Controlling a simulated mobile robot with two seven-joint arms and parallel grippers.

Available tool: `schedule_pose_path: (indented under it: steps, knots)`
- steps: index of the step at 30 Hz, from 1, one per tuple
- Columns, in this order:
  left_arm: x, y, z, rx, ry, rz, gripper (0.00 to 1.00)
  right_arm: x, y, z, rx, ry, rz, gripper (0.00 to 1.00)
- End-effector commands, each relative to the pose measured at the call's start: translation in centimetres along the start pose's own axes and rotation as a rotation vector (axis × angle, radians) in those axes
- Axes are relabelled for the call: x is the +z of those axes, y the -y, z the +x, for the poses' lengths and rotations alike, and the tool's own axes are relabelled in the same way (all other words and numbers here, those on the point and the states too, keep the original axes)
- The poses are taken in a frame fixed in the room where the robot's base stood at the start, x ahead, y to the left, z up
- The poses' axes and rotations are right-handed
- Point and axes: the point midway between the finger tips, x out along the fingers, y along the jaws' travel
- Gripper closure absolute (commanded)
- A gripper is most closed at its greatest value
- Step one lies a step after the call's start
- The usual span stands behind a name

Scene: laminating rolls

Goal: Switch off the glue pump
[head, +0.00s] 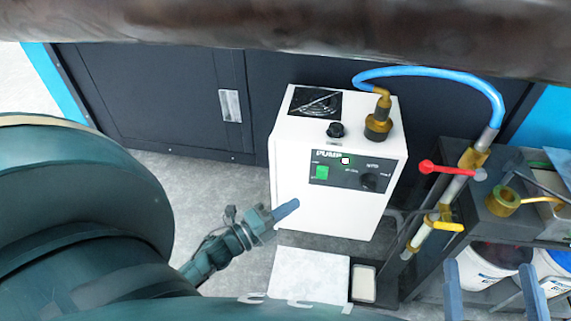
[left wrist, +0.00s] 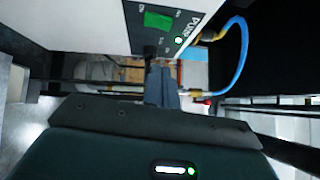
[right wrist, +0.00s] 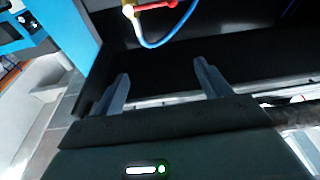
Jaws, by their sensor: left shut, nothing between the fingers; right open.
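The glue pump (head: 300,215) is a white box on the floor, with a dark panel on its front. The panel carries a green switch (head: 321,172), a lit indicator (head: 345,160) and a black knob (head: 370,181). My left gripper (head: 287,208) is shut and empty, low in front of the pump's face, below and left of the switch. In the left wrist view, its closed fingers (left wrist: 161,85) point toward the panel, with the green switch (left wrist: 158,20) beyond the tips and the light (left wrist: 180,40) lit. My right gripper (head: 490,285) is open and empty at lower right.
A blue hose (head: 440,72) loops from the pump's brass fitting (head: 378,122) to a pipe with red (head: 445,169) and yellow (head: 448,226) valve handles. Dark cabinets (head: 150,100) stand behind. White buckets (head: 490,268) sit at right. A large dark roll (head: 280,35) crosses overhead.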

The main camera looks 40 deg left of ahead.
Motion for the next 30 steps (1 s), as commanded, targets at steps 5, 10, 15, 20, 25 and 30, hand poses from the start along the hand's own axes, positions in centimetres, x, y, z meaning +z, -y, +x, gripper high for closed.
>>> schedule_pose_path:
  steps: [5,10,15,20,25,30]
  knots:
    - [0.0,-0.2,4.2,-0.004,-0.002,0.002,1.00,0.4,0.1,0.0,-0.005,-0.014,0.011,0.24]
    - [0.6,-0.2,7.2,-0.002,0.000,0.005,1.00,-0.5,-0.2,0.4,-0.012,-0.079,-0.022,0.24]
    - [2.1,-0.2,8.7,0.000,-0.001,0.003,1.00,-2.0,-0.6,1.1,-0.022,-0.159,-0.071,0.24]
    - [2.8,-0.1,9.3,0.001,0.000,0.001,1.00,-2.4,-0.7,1.3,-0.022,-0.182,-0.085,0.24]
    - [2.9,-0.1,9.3,0.001,0.000,0.000,1.00,-2.5,-0.8,1.3,-0.024,-0.186,-0.090,0.24]
    - [2.9,0.0,9.3,0.002,0.000,0.000,1.00,-2.5,-0.8,1.4,-0.024,-0.186,-0.091,0.24]
